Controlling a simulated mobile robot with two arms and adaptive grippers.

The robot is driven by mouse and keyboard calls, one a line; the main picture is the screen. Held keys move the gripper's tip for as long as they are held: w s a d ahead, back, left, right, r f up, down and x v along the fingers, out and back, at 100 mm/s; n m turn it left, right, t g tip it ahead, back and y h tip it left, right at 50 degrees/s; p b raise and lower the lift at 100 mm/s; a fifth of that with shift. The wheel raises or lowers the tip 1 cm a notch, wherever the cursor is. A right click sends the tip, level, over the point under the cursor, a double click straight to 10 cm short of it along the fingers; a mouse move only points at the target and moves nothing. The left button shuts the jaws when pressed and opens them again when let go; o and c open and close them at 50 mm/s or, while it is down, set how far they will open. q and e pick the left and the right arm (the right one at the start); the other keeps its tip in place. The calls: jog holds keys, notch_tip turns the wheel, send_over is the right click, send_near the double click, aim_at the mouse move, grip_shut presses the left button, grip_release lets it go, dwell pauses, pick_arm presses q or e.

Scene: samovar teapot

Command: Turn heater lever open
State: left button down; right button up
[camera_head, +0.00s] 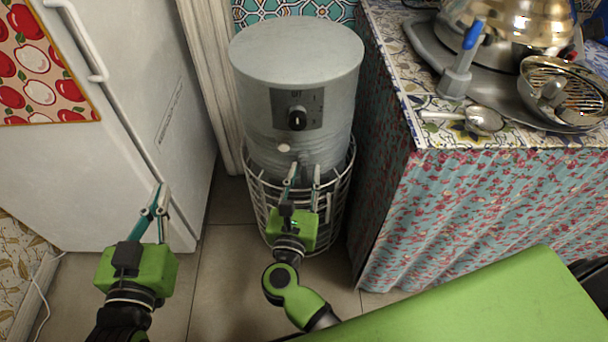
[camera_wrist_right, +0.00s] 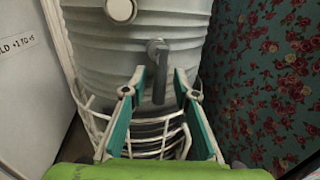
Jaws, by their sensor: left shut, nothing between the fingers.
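The heater (camera_head: 315,60) is a grey ribbed cylinder with a black knob (camera_head: 297,118) on a dark dial panel. Its lever (camera_wrist_right: 157,68) is a small grey tap-like handle low on the front, hanging down in the right wrist view. My right gripper (camera_head: 303,173) is in front of the lower heater, with fingers apart. In the right wrist view the lever shows between the two teal fingers (camera_wrist_right: 160,82); I cannot tell whether they touch it. In the head view the fingers partly hide the lever. My left gripper (camera_head: 160,192) is shut and empty before the white fridge.
A white wire basket (camera_head: 254,190) surrounds the heater's lower part. The white fridge (camera_head: 165,70) stands left, and a cloth-covered table (camera_head: 490,200) stands right with a samovar (camera_head: 520,20), a strainer bowl (camera_head: 565,92) and a spoon (camera_head: 484,119). Tiled floor (camera_head: 225,290) is free in front.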

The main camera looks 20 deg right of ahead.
grip_shut()
